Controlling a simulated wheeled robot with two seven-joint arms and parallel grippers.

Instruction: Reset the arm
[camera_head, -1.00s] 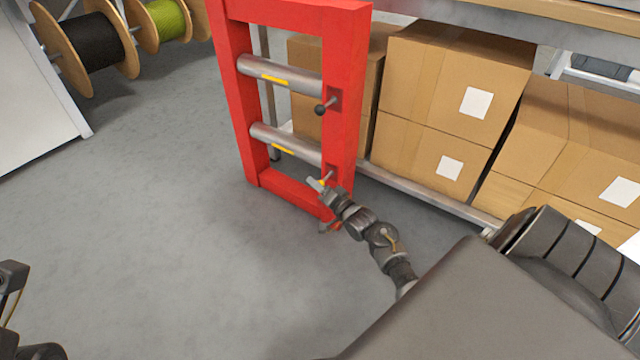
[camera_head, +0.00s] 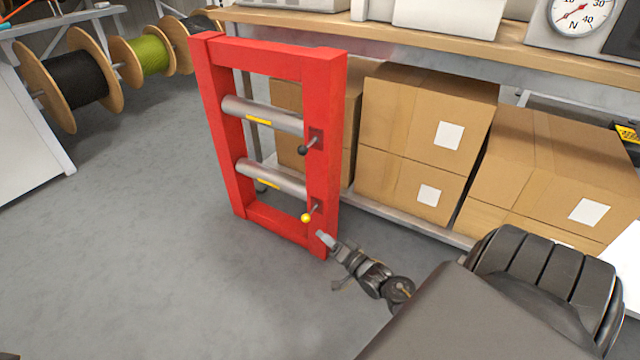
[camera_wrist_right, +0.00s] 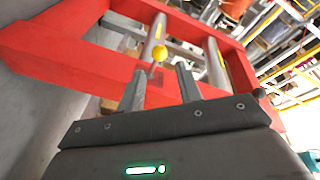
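My right gripper (camera_head: 324,238) is in front of the lower right part of the red frame (camera_head: 325,150) in the head view. In the right wrist view its two fingers (camera_wrist_right: 160,85) stand apart with nothing between them. The yellow knob (camera_head: 306,217) of the lower lever is just beyond the fingertips and apart from them; it also shows in the right wrist view (camera_wrist_right: 160,53). The upper lever has a black knob (camera_head: 302,150). Two grey rollers, the upper (camera_head: 262,115) and the lower (camera_head: 270,178), span the frame. My left gripper is not in view.
Cardboard boxes (camera_head: 410,140) fill the shelf under a wooden bench (camera_head: 420,38) behind and right of the frame. Cable reels, one black (camera_head: 75,78) and one green (camera_head: 147,55), stand at the back left. The grey floor (camera_head: 130,230) at left is clear.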

